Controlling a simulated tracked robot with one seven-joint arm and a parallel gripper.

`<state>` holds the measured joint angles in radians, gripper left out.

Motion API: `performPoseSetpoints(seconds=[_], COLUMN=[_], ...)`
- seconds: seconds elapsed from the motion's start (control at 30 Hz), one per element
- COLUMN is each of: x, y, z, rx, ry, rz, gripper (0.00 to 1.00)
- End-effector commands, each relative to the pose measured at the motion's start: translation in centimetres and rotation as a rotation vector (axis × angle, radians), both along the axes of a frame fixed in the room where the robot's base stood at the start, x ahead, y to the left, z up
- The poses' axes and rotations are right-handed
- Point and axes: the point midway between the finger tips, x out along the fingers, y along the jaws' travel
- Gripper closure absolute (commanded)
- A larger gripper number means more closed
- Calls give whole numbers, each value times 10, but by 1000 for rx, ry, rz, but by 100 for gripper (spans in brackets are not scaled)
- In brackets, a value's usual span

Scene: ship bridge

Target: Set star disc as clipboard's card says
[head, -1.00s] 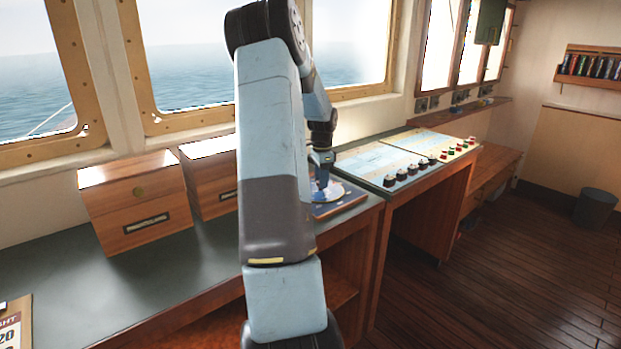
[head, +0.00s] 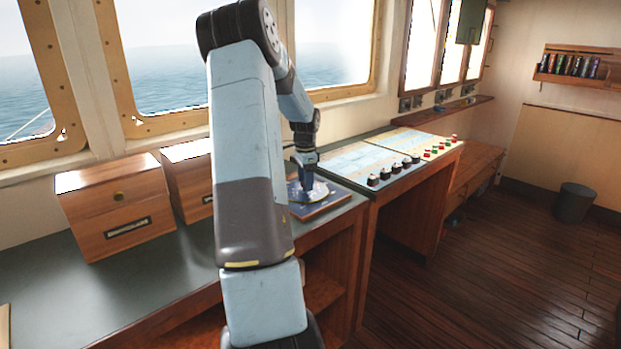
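The star disc (head: 319,191) is a pale round plate on a dark blue square board (head: 328,204), lying on the dark counter right of the wooden boxes. My arm hides its left part. My gripper (head: 306,187) points down at the disc from above, its tips at or very near the disc's face. The fingers are too small to tell whether they are open or shut, or whether they touch the disc. Only a tan sliver of what seems to be the clipboard (head: 4,326) shows at the lower left edge. Its card is out of view.
Two wooden boxes, one at the left (head: 115,212) and one partly behind my arm (head: 190,178), stand on the counter (head: 150,280). A console with knobs and coloured buttons (head: 365,160) adjoins on the right. A bin (head: 574,203) stands on the open floor.

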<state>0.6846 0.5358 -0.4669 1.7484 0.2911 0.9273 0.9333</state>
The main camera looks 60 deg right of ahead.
Motion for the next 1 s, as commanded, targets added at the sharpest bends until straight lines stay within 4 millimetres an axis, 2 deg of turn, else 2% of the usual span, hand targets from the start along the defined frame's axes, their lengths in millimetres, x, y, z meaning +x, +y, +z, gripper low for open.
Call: performPoseSetpoints(seconds=[0.23, 0.37, 0.8, 1.0], x=[-1, -1, -4, -5], y=[-1, -2, -2, -2], z=[2, 13, 95, 123], rx=[-1, -3, -4, -2], ry=[-1, -2, -2, -1], rz=[-1, -1, -2, -3], gripper=[39, 39, 39, 39])
